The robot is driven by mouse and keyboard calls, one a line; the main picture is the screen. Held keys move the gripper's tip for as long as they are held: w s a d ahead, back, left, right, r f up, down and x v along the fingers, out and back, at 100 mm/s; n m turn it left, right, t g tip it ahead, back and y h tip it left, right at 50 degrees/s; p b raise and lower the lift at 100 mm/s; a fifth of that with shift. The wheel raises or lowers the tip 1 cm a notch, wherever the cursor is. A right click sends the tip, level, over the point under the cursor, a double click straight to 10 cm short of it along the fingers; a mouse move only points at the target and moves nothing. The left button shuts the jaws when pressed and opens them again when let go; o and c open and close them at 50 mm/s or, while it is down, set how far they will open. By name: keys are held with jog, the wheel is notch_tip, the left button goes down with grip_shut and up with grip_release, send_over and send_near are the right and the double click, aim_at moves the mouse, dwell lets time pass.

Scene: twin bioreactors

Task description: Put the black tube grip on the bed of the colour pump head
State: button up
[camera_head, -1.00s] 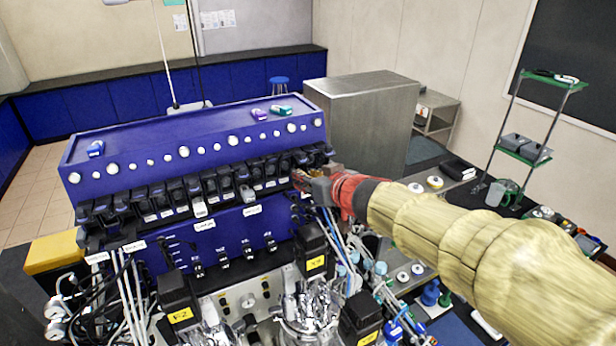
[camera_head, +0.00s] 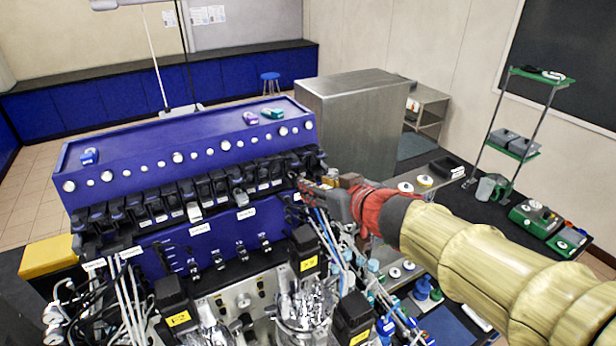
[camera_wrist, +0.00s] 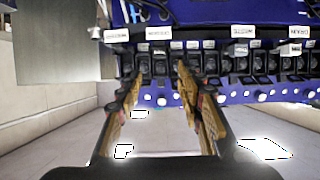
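The row of black pump heads (camera_head: 176,195) runs along the front of the blue bioreactor cabinet (camera_head: 190,150). In the wrist view, pump heads (camera_wrist: 212,62) line up beyond my fingers, with white labels above and below them too small to read surely. I cannot tell which is the colour pump head. My gripper (camera_head: 300,182) is at the right end of the row, partly hidden by its own wrist. In the wrist view my gripper (camera_wrist: 155,85) has its two fingers wide apart, with nothing seen between them. I cannot make out the black tube grip for certain.
Tubes (camera_head: 330,240) hang below my gripper near the black motor blocks (camera_head: 304,250). A steel cabinet (camera_head: 350,125) stands behind it. A dark bench with jars and a green-shelved rack (camera_head: 513,145) is at the right. Small coloured items (camera_head: 272,113) lie on the cabinet top.

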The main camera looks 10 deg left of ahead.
jog(key=s+d+r+m+t+h, duration=0.1)
jog(key=d+r+m+h, duration=0.1)
jog(key=d, duration=0.4)
jog(key=s+d+r+m+t+h, duration=0.1)
jog(key=d+h, duration=0.1)
jog(key=d, duration=0.5)
jog(key=s+d+f+m+g+h, duration=0.1)
jog(key=s+d+m+h, duration=0.1)
jog(key=s+d+h, duration=0.3)
jog(key=s+d+f+m+h, duration=0.1)
jog(key=s+d+f+m, duration=0.1)
jog(key=d, duration=0.6)
jog(key=s+f+g+y, duration=0.1)
jog(key=s+f+g, duration=0.2)
jog(key=s, duration=0.6)
jog(key=s+f+g, duration=0.3)
jog(key=s+f, duration=0.2)
jog(key=s, duration=0.4)
jog(key=shift+s+a+f+y, duration=0.2)
jog(key=shift+f+y, duration=0.2)
jog(key=shift+f, duration=0.1)
notch_tip(320, 180, down, 32)
jog(key=b, duration=3.1)
jog(key=shift+r, duration=0.25)
